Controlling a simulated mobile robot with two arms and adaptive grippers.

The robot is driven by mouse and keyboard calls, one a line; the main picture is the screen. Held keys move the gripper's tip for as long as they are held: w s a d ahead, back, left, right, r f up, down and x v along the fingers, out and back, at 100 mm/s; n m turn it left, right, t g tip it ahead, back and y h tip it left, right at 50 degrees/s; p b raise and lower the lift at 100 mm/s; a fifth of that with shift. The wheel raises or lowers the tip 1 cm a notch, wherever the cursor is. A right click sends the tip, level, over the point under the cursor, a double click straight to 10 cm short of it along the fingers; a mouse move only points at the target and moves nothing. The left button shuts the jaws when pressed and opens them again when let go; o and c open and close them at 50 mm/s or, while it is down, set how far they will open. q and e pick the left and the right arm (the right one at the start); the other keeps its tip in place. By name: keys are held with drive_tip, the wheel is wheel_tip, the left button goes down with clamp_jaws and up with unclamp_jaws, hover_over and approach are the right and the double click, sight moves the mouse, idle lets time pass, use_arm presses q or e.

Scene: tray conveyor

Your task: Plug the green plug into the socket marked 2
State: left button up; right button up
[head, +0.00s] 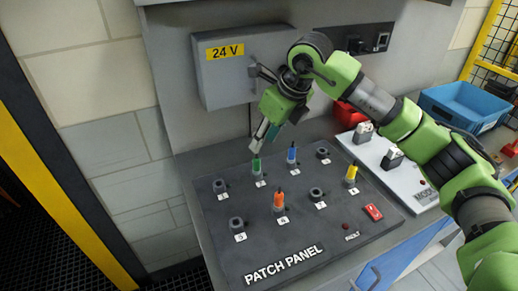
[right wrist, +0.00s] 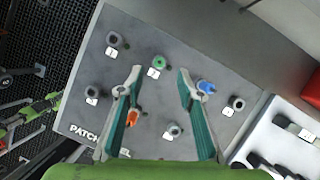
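The green plug (head: 256,166) stands upright in a back-row socket of the grey patch panel (head: 330,230), second from the left. It also shows in the right wrist view (right wrist: 159,62). The label below it is too small to read surely. My right gripper (head: 263,137) points down just above the green plug in the head view. In the right wrist view its fingers (right wrist: 159,72) are wide apart with nothing gripped, the green plug showing between their tips. My left gripper is not in the head view; green and grey parts at the right wrist view's left edge are unclear.
A blue plug (head: 291,155), orange plug (head: 279,200) and yellow plug (head: 351,173) stand in other sockets. Several sockets are empty, such as the back-left one (head: 219,186). A 24 V box (head: 235,80) is behind; a white module (head: 405,175) and blue bin (head: 465,105) are right.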

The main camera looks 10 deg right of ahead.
drive_tip(key=shift+v, duration=2.25)
